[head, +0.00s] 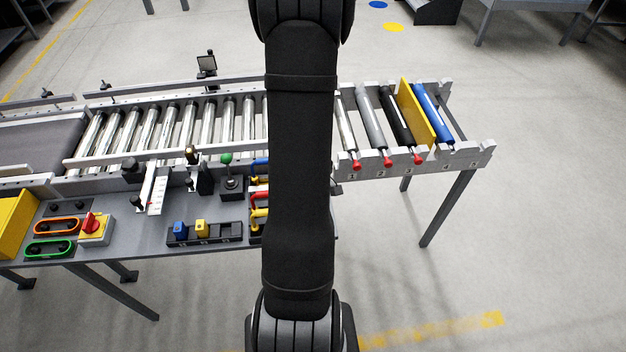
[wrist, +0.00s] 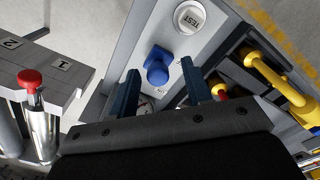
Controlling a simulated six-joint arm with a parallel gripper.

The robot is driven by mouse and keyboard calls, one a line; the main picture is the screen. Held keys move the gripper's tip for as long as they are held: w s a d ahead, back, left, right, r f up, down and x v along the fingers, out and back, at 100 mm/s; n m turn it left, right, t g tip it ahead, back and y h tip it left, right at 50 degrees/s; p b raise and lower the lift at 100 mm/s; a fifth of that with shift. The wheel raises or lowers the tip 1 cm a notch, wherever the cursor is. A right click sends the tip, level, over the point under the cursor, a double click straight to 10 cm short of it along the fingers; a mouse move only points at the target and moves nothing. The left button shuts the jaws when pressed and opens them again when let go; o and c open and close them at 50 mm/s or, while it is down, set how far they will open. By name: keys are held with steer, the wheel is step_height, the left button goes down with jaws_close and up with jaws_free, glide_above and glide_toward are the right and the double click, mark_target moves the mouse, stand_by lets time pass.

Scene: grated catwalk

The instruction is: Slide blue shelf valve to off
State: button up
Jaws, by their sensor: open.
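In the wrist view a blue knob (wrist: 157,68) stands on a grey panel, in line with the gap between my gripper's fingers. My gripper (wrist: 160,76) is open, with one dark blue finger on each side of the knob's near end; I cannot tell whether either touches it. In the head view a blue handle-like part (head: 260,168) shows just left of my arm, partly hidden by it. No label naming the shelf valve is readable, so I cannot tell which blue part it is. My gripper is hidden in the head view.
A white TEST button (wrist: 190,18) sits beyond the knob. Yellow handles (wrist: 280,78) stand close on the right. A roller rack (head: 400,160) with red-tipped rollers is at right. A red-yellow switch (head: 95,228) and a block rack (head: 205,240) are at left.

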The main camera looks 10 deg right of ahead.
step_height(320, 180, up, 17)
stand_by(0.6)
stand_by(0.4)
step_height(320, 180, down, 17)
steer(key=shift+f, duration=0.15)
stand_by(0.6)
